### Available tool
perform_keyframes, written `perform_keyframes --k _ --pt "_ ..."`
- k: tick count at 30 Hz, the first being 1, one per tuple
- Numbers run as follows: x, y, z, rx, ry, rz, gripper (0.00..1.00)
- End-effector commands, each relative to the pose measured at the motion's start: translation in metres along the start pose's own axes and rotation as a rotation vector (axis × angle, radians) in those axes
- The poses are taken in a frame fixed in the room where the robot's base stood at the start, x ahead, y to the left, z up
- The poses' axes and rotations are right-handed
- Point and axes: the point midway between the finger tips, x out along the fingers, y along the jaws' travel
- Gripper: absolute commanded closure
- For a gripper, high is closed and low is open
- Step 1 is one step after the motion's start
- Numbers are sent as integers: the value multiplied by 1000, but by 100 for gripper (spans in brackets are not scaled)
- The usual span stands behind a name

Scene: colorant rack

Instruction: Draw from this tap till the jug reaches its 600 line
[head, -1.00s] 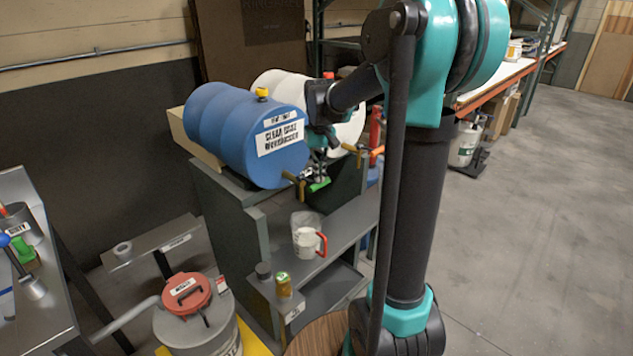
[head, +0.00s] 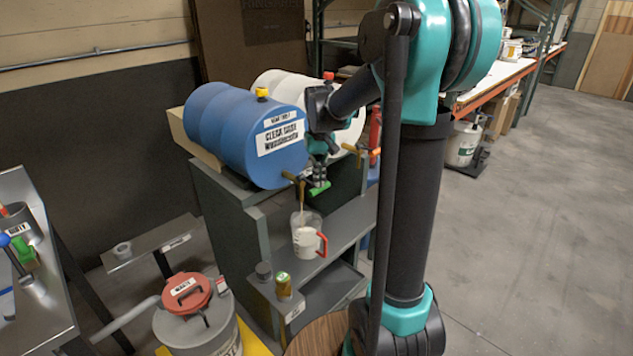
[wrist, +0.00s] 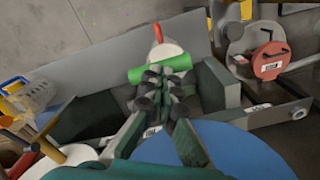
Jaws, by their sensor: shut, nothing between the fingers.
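The blue drum (head: 230,125), labelled as clear base, lies on a dark stand. Its brass tap (head: 291,177) is at the front low edge, and a thin pale stream (head: 301,200) falls from it into the jug (head: 306,238). The jug stands upright on the shelf below, whitish with a red handle (head: 323,245); its marks and level are too small to read. My gripper (head: 319,180) is shut and empty beside the tap, at a green bar (head: 319,189). In the wrist view the green bar (wrist: 162,68) lies across the fingertips, before the jug (wrist: 155,52); contact is unclear.
A white drum (head: 282,82) with an orange-handled tap (head: 362,152) lies behind on the right. A small can (head: 283,285) stands on the lower ledge. A red-lidded waste drum (head: 187,292) stands front left. Open floor lies to the right.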

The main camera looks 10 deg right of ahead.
Motion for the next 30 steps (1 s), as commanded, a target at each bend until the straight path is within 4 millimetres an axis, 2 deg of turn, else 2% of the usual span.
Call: perform_keyframes --k 9,20,30 --pt "-3 0 0 0 0 0 100" --pt "-34 0 0 0 0 0 100" --pt "-37 0 0 0 0 0 100"
